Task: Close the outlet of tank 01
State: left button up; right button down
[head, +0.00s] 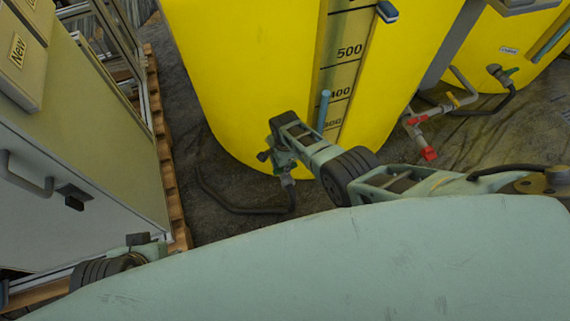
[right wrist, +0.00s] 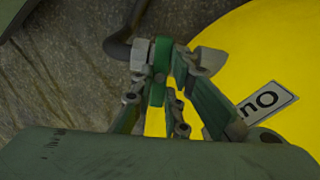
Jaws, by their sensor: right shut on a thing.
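The large yellow tank (head: 250,70) with a level scale fills the upper middle of the head view. A label (right wrist: 265,108) on it is partly hidden in the right wrist view, so its number cannot be read. The outlet valve (right wrist: 160,58), with green parts and a dark hose, sits low at the tank's front. My right gripper (head: 272,157) reaches it from the right. In the right wrist view its fingers (right wrist: 168,75) are on both sides of the green part, shut on the valve handle. The handle's angle is hard to tell. My left gripper (head: 140,240) shows only partly at lower left.
A grey cabinet (head: 90,170) stands on a wooden pallet (head: 168,170) at left. The dark hose (head: 235,208) lies on the floor below the valve. Grey pipes with red fittings (head: 429,153) and a second yellow tank (head: 480,60) are at right.

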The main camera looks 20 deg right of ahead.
jog(key=shift+m, duration=0.4)
pick_arm(q)
jog(key=shift+f, duration=0.45)
jog(key=shift+w, duration=0.1)
pick_arm(e)
jog(key=shift+d, duration=0.1)
jog(key=c, duration=1.7)
grip_release()
pick_arm(q)
jog(key=shift+r, duration=0.1)
pick_arm(e)
jog(key=shift+r, duration=0.1)
jog(key=shift+r, duration=0.5)
notch_tip(320, 180, up, 11)
jog(key=shift+f, duration=0.1)
